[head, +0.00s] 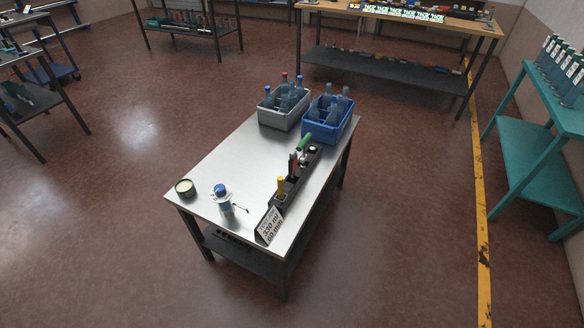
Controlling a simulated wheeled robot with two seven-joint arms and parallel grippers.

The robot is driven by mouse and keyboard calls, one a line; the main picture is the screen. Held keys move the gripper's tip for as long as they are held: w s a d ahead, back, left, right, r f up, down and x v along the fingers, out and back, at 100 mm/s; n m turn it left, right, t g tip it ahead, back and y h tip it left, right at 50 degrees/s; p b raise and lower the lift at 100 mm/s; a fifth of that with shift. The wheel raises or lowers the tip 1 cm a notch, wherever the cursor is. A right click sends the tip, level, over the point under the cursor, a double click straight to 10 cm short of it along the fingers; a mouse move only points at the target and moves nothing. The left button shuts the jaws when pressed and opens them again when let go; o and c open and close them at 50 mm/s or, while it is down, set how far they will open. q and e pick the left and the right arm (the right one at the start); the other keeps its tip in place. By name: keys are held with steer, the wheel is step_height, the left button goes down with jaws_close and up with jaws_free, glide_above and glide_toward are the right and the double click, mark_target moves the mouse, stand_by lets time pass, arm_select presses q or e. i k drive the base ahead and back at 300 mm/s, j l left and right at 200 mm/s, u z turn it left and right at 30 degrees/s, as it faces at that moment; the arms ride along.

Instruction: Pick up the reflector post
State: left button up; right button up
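I cannot make out anything that is clearly a reflector post. Several upright dark items with white patches (567,69) stand in a row on the teal bench (540,100) at the right edge; they are too small to identify. A black tool rack (296,190) on the metal table (226,156) holds upright tools, one with a green handle (304,142) and one with a yellow handle (281,185). Neither of my grippers is in view.
The metal table also bears a grey crate (270,117) and a blue crate (317,129) of bottles, a blue-capped bottle (224,202), a round tin (185,188) and a sign (269,226). Workbenches stand behind. Floor is clear around the table; a yellow line (480,200) runs right.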

mark_target(293, 162)
steer(key=i+l+u, duration=0.3)
steer(key=l, duration=0.25)
steer(key=i+l+u, duration=0.1)
steer(key=i+l, duration=0.2)
steer(key=i+l+u, duration=0.15)
steer(key=l, duration=0.15)
steer(key=i+l+u, duration=0.15)
steer(key=l, duration=0.2)
steer(key=i+l+u, duration=0.15)
steer(key=l, duration=0.2)
steer(key=i+l+u, duration=0.1)
steer(key=l, duration=0.25)
